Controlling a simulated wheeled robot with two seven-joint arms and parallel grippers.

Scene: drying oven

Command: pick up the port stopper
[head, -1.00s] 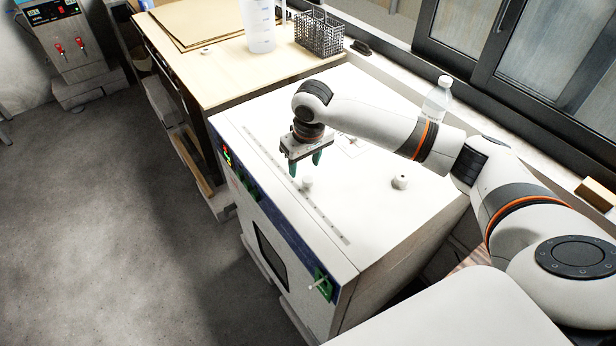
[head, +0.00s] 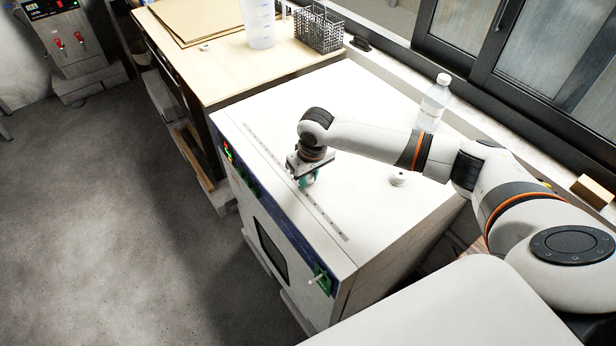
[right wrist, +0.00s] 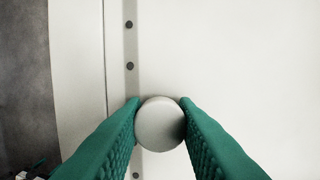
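The port stopper (right wrist: 160,124) is a small pale round piece on top of the white drying oven, near its front edge. In the right wrist view it sits between the two green fingers of my right gripper (right wrist: 160,106), which appear to touch it on both sides. In the head view my right gripper (head: 307,181) points down at the oven top, and its fingers mostly hide the stopper. I cannot tell whether the stopper is resting on the oven or just clear of it. The oven (head: 360,215) has a port (head: 399,179) on its top. My left gripper is not in view.
A clear bottle (head: 434,105) stands at the back of the oven top, behind my right arm. A wooden bench with a plastic jug (head: 260,25) and a wire rack (head: 319,30) is beyond the oven. The oven top left of the gripper is clear.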

